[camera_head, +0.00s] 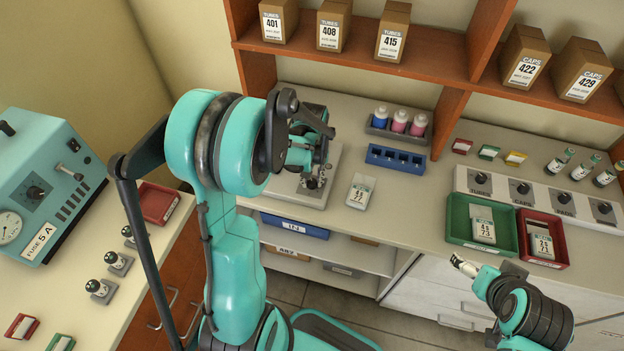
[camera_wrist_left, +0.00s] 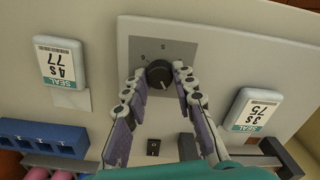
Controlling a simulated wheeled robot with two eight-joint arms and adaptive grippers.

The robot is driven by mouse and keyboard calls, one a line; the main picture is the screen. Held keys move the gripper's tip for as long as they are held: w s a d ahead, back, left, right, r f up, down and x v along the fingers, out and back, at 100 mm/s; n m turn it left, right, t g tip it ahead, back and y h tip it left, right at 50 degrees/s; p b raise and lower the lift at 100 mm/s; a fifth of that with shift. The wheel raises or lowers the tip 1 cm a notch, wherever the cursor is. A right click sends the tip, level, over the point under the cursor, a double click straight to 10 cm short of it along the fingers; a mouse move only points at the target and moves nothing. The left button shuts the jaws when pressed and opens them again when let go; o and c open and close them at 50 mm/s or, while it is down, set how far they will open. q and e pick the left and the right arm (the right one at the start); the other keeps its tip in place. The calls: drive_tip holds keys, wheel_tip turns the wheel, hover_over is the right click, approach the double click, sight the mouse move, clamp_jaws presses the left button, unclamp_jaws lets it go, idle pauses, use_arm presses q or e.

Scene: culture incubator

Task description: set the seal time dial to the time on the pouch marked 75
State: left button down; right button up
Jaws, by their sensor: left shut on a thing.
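The black seal time dial (camera_wrist_left: 159,73) sits on a grey panel in the left wrist view; its few printed marks are too small to read surely. My left gripper (camera_wrist_left: 165,84) is shut on the dial, one finger on each side. The pouch marked 75 (camera_wrist_left: 253,112) lies right of the dial, upside down in this view, and reads 3s. In the head view my left gripper (camera_head: 314,182) is over the pale sealer (camera_head: 328,158), and my arm hides the dial. My right gripper (camera_head: 464,265) is low at the right, away from the counter items; its jaw gap is unclear.
A pouch marked 77 (camera_wrist_left: 62,63) reads 4s; it also shows in the head view (camera_head: 360,191). A green tray (camera_head: 456,222) and a red tray (camera_head: 560,243) hold other pouches. A blue rack (camera_head: 395,158) and bottles stand behind. A black switch (camera_wrist_left: 153,147) is below the dial.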

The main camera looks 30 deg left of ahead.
sight(312, 182)
use_arm(q)
drive_tip(key=shift+m, duration=0.6)
drive_tip(key=c, duration=1.2)
unclamp_jaws()
wheel_tip(312, 182, up, 12)
drive_tip(key=shift+r, duration=0.1)
